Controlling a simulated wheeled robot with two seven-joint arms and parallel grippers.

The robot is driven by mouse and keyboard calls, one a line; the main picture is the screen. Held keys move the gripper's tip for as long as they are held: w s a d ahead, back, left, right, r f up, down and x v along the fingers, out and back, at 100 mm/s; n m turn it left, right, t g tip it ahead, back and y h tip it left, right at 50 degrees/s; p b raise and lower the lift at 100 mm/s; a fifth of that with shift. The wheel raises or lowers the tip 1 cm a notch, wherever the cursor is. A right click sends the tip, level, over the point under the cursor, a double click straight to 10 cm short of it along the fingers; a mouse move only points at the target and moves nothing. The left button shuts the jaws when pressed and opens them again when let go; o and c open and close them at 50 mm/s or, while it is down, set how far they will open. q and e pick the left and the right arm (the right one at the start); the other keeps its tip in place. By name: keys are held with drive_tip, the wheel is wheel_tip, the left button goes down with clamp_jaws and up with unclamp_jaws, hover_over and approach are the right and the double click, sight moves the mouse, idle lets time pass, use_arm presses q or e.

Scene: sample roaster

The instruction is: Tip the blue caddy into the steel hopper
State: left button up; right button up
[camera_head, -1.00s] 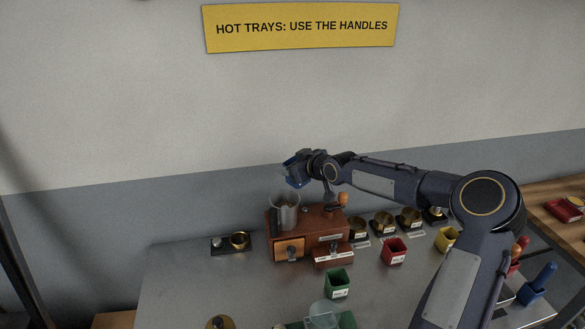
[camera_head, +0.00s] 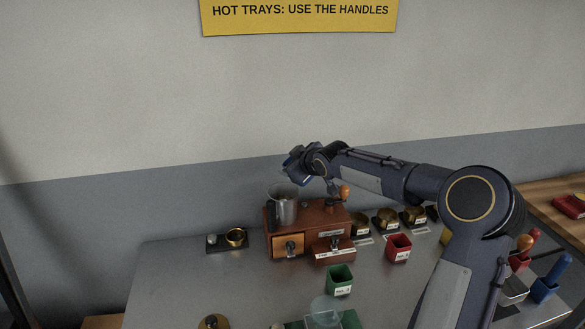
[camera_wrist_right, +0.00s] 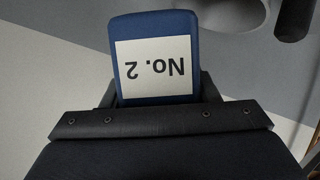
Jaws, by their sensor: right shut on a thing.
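The steel hopper (camera_head: 284,208) is an open grey cylinder on top of a brown wooden grinder box (camera_head: 322,228) on the steel table. My right gripper (camera_head: 303,167) is above the hopper and shut on the blue caddy (camera_head: 294,166). In the head view the caddy is small, partly covered by the gripper, and looks tilted. In the right wrist view the blue caddy (camera_wrist_right: 156,26) shows its white label, reading "No. 2" upside down. A grey round form, probably the hopper (camera_wrist_right: 232,12), shows at that view's top edge. The caddy's contents are hidden. My left gripper is out of view.
A green caddy (camera_head: 340,280) and a red caddy (camera_head: 399,247) stand on the table (camera_head: 190,280). Several brass cups (camera_head: 386,219) line the back right. A small scale with a brass cup (camera_head: 235,238) is at left. An orange-tipped crank (camera_head: 344,192) rises near my wrist.

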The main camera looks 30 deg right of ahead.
drive_tip(key=shift+a+f+n+h+b, duration=0.2)
drive_tip(key=shift+n+h+b, duration=0.55)
drive_tip(key=shift+b, duration=1.25)
drive_tip(key=b, duration=0.1)
drive_tip(key=n+h+b, duration=0.1)
drive_tip(key=b, duration=0.1)
drive_tip(key=shift+f+n+g+h, duration=0.2)
drive_tip(key=shift+n+g+h, duration=0.05)
drive_tip(key=shift+g, duration=0.05)
drive_tip(key=f+n+h+b, duration=0.1)
drive_tip(key=b, duration=0.2)
drive_tip(key=n+h+b, duration=0.1)
drive_tip(key=h+b, duration=0.1)
drive_tip(key=shift+w+a+f+n+b, duration=0.1)
drive_tip(key=shift+a+f+n+b, duration=0.2)
drive_tip(key=shift+f+n+b, duration=0.1)
drive_tip(key=n+h+b, duration=0.1)
drive_tip(key=b, duration=0.1)
drive_tip(key=a+f+n+h+b, duration=0.1)
drive_tip(key=b, duration=0.1)
drive_tip(key=shift+n+h, duration=0.3)
drive_tip(key=shift+w+a+r+n+t+h+b, duration=0.1)
drive_tip(key=shift+a+n+t+h+b, duration=0.3)
drive_tip(key=shift+n+h+b, duration=0.45)
drive_tip(key=shift+a+r+n+h, duration=0.1)
drive_tip(key=shift+r+n+h, duration=0.2)
drive_tip(key=shift+n, duration=0.35)
drive_tip(key=shift+f, duration=0.1)
